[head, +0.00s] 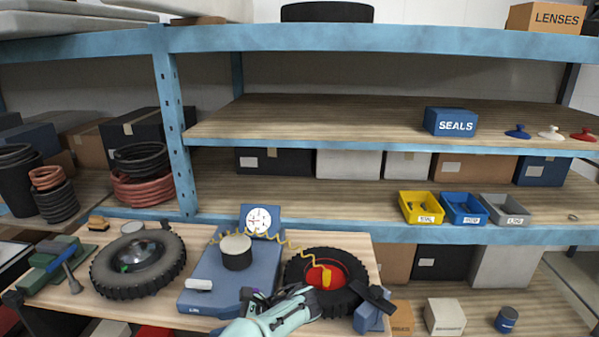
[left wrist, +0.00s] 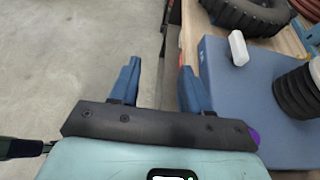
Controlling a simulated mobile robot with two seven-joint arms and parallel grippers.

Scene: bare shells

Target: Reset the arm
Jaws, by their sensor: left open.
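Bare floor and the bench edge lie beyond the fingers.
A blue and black object (head: 370,316) sits at the front. Floor (left wrist: 60,60) is clear.

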